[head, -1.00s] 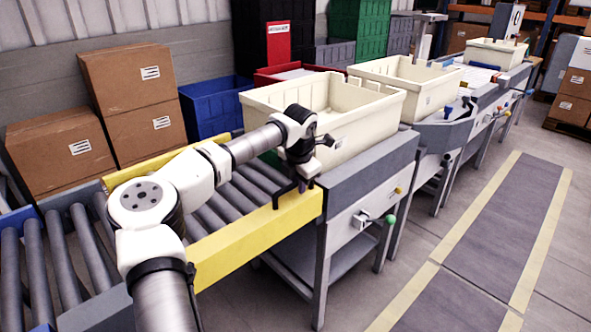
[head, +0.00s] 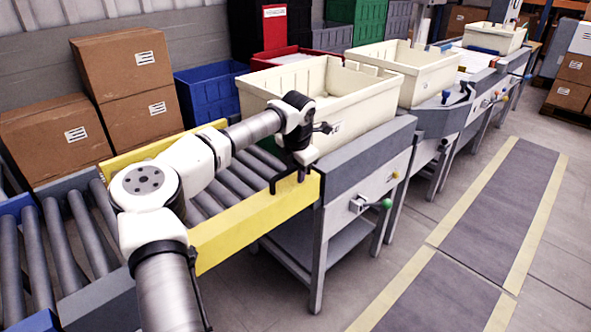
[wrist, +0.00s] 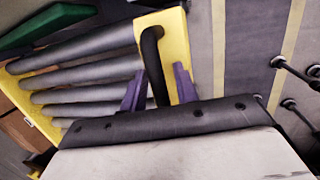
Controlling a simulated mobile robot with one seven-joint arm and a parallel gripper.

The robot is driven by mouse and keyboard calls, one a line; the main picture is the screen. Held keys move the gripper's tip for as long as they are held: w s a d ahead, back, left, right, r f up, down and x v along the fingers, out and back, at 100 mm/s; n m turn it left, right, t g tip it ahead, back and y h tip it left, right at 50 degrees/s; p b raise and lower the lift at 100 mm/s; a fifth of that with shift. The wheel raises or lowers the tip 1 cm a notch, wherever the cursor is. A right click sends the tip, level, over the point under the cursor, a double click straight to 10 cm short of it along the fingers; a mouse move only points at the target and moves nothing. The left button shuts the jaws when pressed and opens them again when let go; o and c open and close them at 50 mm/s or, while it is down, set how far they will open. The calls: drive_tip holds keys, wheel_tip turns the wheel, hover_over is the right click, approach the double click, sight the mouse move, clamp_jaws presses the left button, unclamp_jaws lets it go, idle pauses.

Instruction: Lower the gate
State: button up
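The gate is a roller section with yellow side rails (head: 255,222), bridging the grey conveyor on the left and the bench with the cream crate. It looks roughly level in the head view. A black handle (head: 272,186) stands on its near rail, towards the right end; it also shows in the wrist view (wrist: 154,65). My gripper (head: 290,174) is at this handle. In the wrist view its purple fingers (wrist: 159,86) are spread, one on each side of the handle, with gaps visible. The fingertips' exact depth along the handle is hard to tell.
A cream crate (head: 370,108) stands on the bench close behind my gripper. Brown boxes (head: 120,66) and a blue bin (head: 208,95) stand behind the gate. The floor aisle at right is clear.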

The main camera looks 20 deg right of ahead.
drive_tip(key=shift+s+d+r, duration=0.1)
drive_tip(key=shift+d, duration=0.05)
idle(0.4)
drive_tip(key=b+v, duration=0.1)
drive_tip(key=v, duration=1.2)
drive_tip(key=shift+r, duration=0.3)
drive_tip(key=shift+s, duration=0.1)
